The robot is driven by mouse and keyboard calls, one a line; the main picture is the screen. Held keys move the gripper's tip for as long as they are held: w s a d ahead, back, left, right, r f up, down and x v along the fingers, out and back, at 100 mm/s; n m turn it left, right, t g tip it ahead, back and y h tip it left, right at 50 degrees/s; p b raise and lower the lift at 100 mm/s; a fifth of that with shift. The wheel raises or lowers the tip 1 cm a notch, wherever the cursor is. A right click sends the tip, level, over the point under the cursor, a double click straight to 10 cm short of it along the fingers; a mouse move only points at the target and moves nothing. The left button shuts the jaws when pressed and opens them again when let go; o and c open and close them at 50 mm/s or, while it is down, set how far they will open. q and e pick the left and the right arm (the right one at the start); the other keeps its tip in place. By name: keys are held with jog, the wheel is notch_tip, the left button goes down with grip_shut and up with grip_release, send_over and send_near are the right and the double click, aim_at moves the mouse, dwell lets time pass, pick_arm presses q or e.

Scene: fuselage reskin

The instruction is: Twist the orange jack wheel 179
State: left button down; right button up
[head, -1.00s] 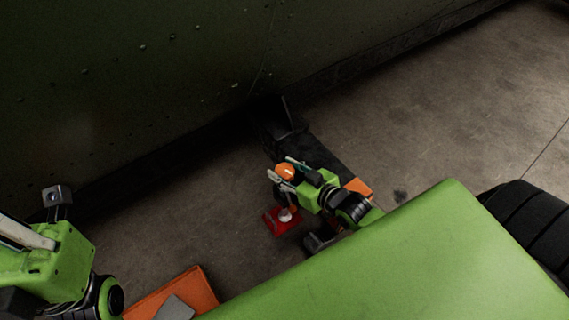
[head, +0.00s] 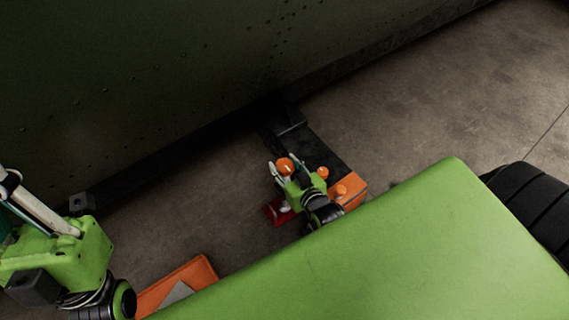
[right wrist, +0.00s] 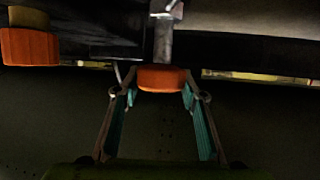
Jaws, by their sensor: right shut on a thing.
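The orange jack wheel (head: 285,165) is a small round knob near the middle of the head view. My right gripper (head: 285,163) has a finger on either side of it and is shut on it. In the right wrist view the wheel (right wrist: 161,78) sits between the teal-padded fingers, under a grey metal shaft (right wrist: 163,38). A red plate (head: 276,210) with a white piece shows beside the gripper, partly hidden by it. My left gripper (head: 55,250) is at the left edge of the head view, away from the wheel; its fingertips are not clear.
A dark riveted wall (head: 150,80) stands behind. An orange tray (head: 195,278) lies on the floor at lower left. Open floor (head: 450,110) lies right.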

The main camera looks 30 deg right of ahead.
jog(key=o, duration=1.1)
jog(key=shift+w+d+r, duration=0.1)
jog(key=shift+d+r, duration=0.05)
jog(key=shift+o, duration=0.2)
jog(key=v, duration=1.2)
